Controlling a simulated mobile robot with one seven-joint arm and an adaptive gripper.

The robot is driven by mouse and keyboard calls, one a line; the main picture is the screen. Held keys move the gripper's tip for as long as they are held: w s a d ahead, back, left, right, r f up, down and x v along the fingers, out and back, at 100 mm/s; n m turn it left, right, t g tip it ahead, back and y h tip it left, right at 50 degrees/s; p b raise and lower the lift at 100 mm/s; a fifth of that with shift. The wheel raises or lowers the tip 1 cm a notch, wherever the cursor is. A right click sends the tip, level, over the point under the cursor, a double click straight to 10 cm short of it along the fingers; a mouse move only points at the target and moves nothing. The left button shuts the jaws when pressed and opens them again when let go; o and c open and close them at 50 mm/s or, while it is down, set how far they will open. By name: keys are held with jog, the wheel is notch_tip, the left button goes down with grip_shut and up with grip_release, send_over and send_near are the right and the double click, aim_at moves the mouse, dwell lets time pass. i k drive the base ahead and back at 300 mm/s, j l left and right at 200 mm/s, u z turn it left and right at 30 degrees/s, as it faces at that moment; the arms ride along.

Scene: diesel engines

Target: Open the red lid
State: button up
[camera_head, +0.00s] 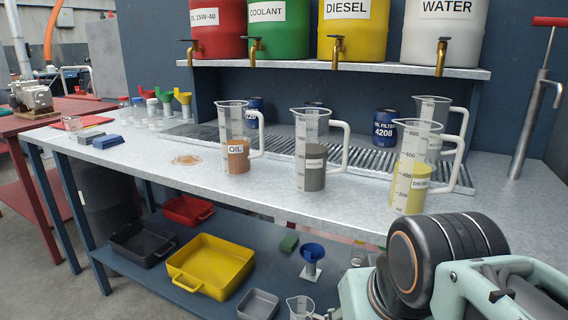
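A small clear jar with what looks like a red lid (124,99) stands toward the far left end of the grey workbench (250,193). The lid appears to sit on the jar, but it is too small to tell how tightly. Jars with blue and white tops stand just to its right. My arm (450,270) fills the bottom right corner, far from the red lid. My gripper is not in view.
Coloured funnels (182,100) and a blue block (107,141) are near the jars. A yellow tray (211,262) lies on the lower shelf.

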aim_at(90, 120)
jog(key=k+l+z, duration=0.2)
jog(key=z, duration=0.3)
jog(key=k+u, duration=0.1)
jog(key=u, duration=1.6)
